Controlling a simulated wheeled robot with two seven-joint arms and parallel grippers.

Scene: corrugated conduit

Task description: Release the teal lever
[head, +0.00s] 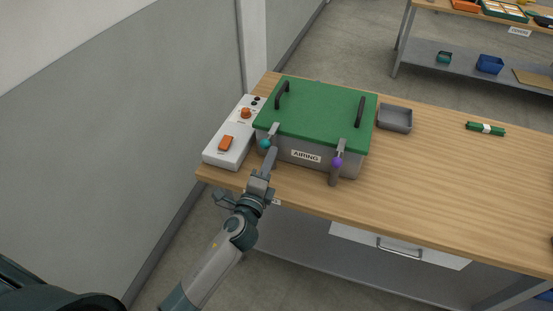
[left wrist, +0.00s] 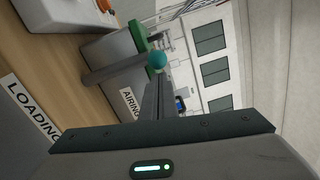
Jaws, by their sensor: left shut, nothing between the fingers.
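The teal lever's round knob (head: 264,143) is at the left end of the front of a grey box (head: 292,158) with a green lid (head: 318,112). In the left wrist view the teal knob (left wrist: 157,61) is just beyond my fingertips, with a grey bar (left wrist: 112,70) running left from beside it. My left gripper (head: 271,156) is shut and empty, its fingers pointing at the knob; it also shows in the left wrist view (left wrist: 156,92). I cannot tell whether they touch. A second lever with a purple knob (head: 337,162) is at the box's right. My right gripper is out of view.
A white control box (head: 228,146) with orange switches stands left of the grey box, close to the wall. The wooden tabletop (head: 440,185) is clear at front right.

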